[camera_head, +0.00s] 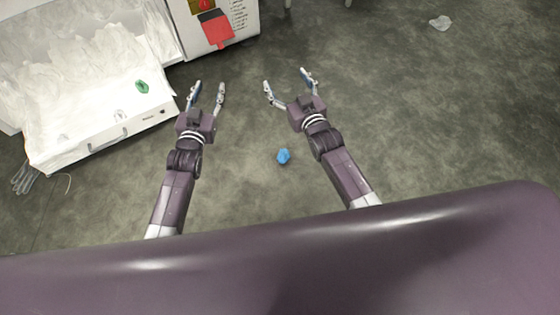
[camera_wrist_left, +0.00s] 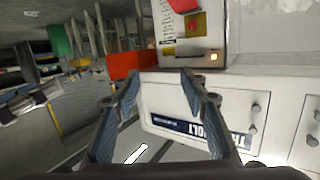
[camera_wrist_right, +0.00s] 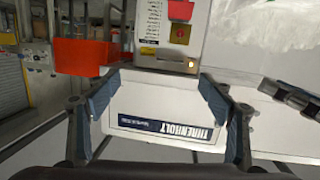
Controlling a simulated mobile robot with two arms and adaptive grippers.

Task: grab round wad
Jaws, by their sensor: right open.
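A small blue crumpled wad (camera_head: 283,156) lies on the floor in the head view, between my two forearms and nearer to me than both grippers. A pale crumpled piece (camera_head: 440,22) lies on the floor far to the upper right. I cannot tell for certain which one counts as the round wad. My left gripper (camera_head: 208,86) is open and empty, beyond and left of the blue wad. My right gripper (camera_head: 286,78) is open and empty, beyond the blue wad. Neither wad shows clearly in the wrist views.
A white machine with an open bin (camera_head: 60,150) stands at the left, with a green piece (camera_head: 142,86) on it. A white cabinet with a red part (camera_head: 217,29) stands beyond my left gripper. A grey glove-like thing (camera_head: 25,178) is at the far left. The floor at right is mostly clear.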

